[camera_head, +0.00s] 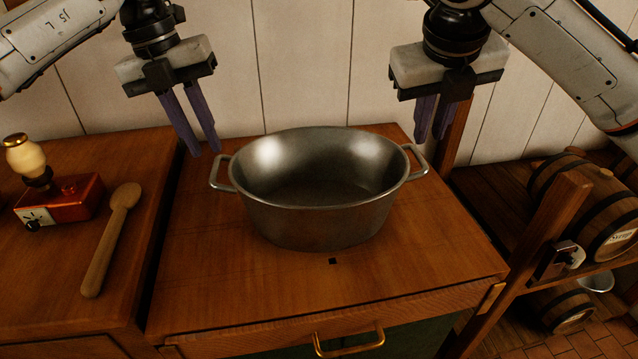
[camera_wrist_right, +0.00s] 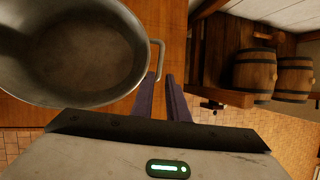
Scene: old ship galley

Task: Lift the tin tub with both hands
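The tin tub (camera_head: 318,220) is an empty grey metal oval basin standing upright on a wooden cabinet top (camera_head: 225,290). It has a loop handle on its left side (camera_head: 220,173) and one on its right side (camera_head: 418,162). My left gripper (camera_head: 205,152) is open, with its purple fingers apart, above and beside the left handle. My right gripper (camera_head: 431,138) is open and empty, just above the right handle. In the right wrist view the tub (camera_wrist_right: 65,50) fills the upper left, and its handle (camera_wrist_right: 157,62) lies just beyond my right fingertips (camera_wrist_right: 163,78).
A wooden spoon (camera_head: 108,240) and a red device with a cream knob (camera_head: 62,198) lie on the left counter. Barrels (camera_head: 600,212) sit on a rack at the right, with a wooden post (camera_head: 545,240) near the cabinet. A plank wall (camera_head: 300,60) stands behind.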

